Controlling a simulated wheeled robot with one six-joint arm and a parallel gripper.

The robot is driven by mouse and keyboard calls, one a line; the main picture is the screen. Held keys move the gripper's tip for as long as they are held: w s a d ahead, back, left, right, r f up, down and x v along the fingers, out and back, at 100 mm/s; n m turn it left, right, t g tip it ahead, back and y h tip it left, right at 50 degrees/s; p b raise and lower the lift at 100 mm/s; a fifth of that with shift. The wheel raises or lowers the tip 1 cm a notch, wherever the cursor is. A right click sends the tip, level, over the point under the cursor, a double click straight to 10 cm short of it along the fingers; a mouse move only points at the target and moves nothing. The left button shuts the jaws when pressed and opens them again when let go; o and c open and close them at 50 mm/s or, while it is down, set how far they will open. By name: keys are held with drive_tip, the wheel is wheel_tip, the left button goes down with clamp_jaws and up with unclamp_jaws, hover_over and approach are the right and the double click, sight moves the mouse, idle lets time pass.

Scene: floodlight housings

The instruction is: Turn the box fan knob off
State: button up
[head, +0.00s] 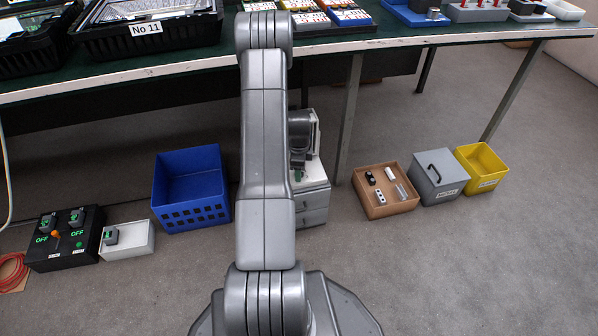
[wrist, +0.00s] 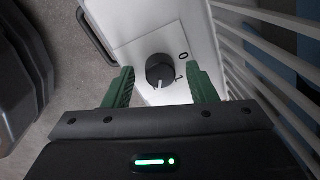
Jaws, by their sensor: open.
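The box fan's white panel (wrist: 135,45) fills the middle of the wrist view, with white grille slats on its right. A round dark knob (wrist: 159,68) sits on the panel, with a "0" mark to its upper right and a "1" mark to its lower right. The knob's white pointer line faces down in the picture. My gripper (wrist: 161,69) is open, with one green finger on each side of the knob and a visible gap on both sides. How near the fingertips are in depth I cannot tell. In the head view my arm hides most of the fan.
A brown tray (head: 391,209), a grey box (head: 445,195) and a yellow bin (head: 487,185) stand to the right. Open floor lies in front.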

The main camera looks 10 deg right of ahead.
drive_tip(key=shift+f, duration=0.15)
drive_tip(key=shift+c, duration=0.2)
drive_tip(key=c, duration=0.9)
drive_tip(key=shift+c, duration=0.2)
